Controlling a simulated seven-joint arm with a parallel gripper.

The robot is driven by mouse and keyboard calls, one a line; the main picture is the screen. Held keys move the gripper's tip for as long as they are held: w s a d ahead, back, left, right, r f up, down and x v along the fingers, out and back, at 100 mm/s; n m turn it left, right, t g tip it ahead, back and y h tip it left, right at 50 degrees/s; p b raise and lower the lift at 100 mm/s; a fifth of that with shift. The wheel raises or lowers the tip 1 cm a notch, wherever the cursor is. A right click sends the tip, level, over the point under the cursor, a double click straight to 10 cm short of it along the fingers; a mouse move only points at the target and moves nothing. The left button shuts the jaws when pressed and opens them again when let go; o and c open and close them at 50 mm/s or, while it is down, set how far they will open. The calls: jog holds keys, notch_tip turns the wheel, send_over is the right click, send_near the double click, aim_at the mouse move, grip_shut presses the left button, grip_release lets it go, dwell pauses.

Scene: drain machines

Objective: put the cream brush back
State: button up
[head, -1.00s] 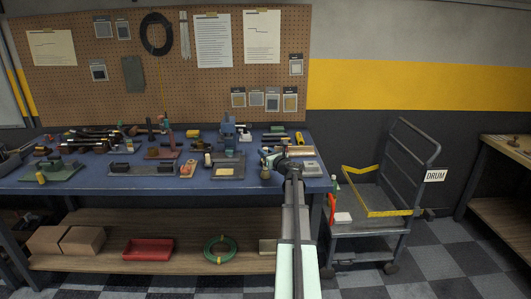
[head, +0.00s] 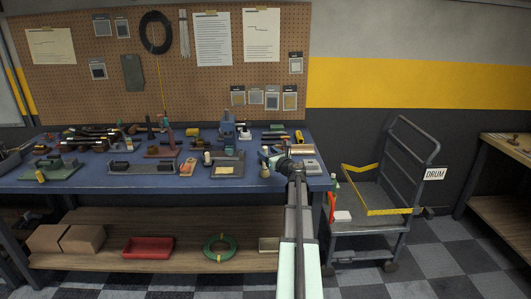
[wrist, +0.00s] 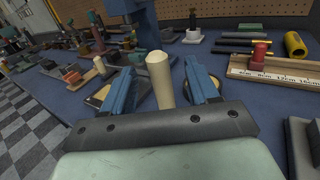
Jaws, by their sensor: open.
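The cream brush (wrist: 160,80) shows in the wrist view as an upright cream handle between the two blue fingers of my gripper (wrist: 162,68). There is a gap between the handle and each finger, so the gripper is open around it. The handle's lower end is hidden behind the dark palm bar. In the head view my gripper (head: 265,155) is low over the right part of the blue bench, right of a grey tray (head: 238,171) with a pale pad. Small cream-coloured pieces show near there, but I cannot tell which is the brush.
The blue bench (head: 100,182) is crowded with tools and fixtures. A blue machine (head: 228,128) stands behind the tray. In the wrist view a wooden ruler block (wrist: 270,73) with a red knob lies to the right. A grey cart (head: 375,200) stands right of the bench.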

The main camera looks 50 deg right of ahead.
jog(key=v, duration=1.1)
jog(key=shift+s, duration=0.3)
jog(key=shift+a, duration=0.1)
jog(key=s+a+f+n+g+y, duration=0.2)
jog(key=s+a+f+n+g, duration=0.2)
jog(key=a+f+n, duration=0.45)
jog(key=s+a+f+n+g+y, duration=0.2)
jog(key=s+a+f+n+g, duration=0.25)
jog(key=f+n, duration=0.7)
jog(key=s+a+f+n+g+y, duration=0.25)
jog(key=a+f+n+g, duration=0.35)
jog(key=f, duration=0.6)
jog(key=s+a+f+n+g, duration=0.3)
jog(key=s+a+f, duration=0.4)
jog(key=a, duration=0.7)
jog(key=s+a+f+n+g+h, duration=0.1)
jog(key=s+a+f+n+g, duration=0.2)
jog(key=a, duration=1.1)
jog(key=s+a+f+n+g+h, duration=0.1)
jog(key=s+a+f+n+g, duration=0.2)
jog(key=s+a+f+n, duration=0.4)
jog(key=s+a+f, duration=0.5)
jog(key=a, duration=0.2)
jog(key=shift+f+g, duration=0.25)
jog(key=shift+g, duration=0.1)
